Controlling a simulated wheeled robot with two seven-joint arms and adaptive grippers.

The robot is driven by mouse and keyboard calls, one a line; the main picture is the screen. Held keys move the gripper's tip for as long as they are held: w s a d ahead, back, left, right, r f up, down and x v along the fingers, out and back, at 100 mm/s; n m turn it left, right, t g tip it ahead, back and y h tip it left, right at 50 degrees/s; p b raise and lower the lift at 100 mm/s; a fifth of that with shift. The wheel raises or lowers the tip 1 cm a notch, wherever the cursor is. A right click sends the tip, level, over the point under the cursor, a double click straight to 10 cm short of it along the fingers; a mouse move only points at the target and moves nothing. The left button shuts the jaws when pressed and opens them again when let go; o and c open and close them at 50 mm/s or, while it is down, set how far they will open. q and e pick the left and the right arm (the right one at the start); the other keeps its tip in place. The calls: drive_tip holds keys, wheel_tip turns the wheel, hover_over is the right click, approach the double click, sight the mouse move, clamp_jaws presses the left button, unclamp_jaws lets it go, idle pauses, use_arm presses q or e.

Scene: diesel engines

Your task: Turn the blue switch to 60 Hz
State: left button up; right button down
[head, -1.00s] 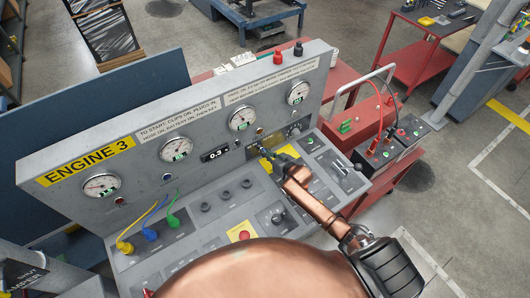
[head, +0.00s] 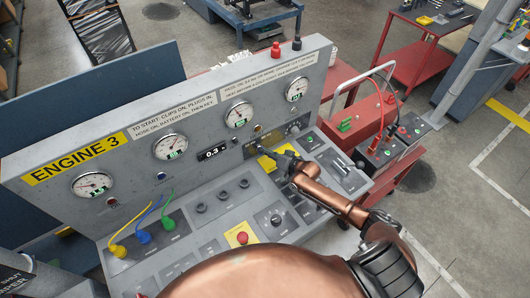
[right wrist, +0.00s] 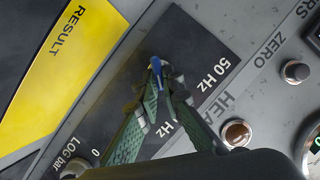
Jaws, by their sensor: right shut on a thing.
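The blue switch (right wrist: 156,65) shows in the right wrist view as a small blue tip between my right gripper's fingertips (right wrist: 159,90). The fingers are shut on it and hide most of its body. It sits on a dark plate with a "50 Hz" label (right wrist: 213,84) at the upper right. A second "Hz" label (right wrist: 166,129) lies lower, partly covered by a finger. I cannot tell clearly which label the switch points to. In the head view my right gripper (head: 264,149) touches the panel near the yellow plate. My left gripper is out of view.
The grey ENGINE 3 console (head: 120,205) carries gauges, knobs and a red stop button (head: 242,238). Yellow, blue and green cables (head: 145,236) are plugged in at its left. A red cart (head: 352,118) with a battery stands right of the console.

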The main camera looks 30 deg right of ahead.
drive_tip(key=c, duration=2.1)
unclamp_jaws()
drive_tip(key=v, duration=1.2)
drive_tip(key=shift+s+f, duration=0.1)
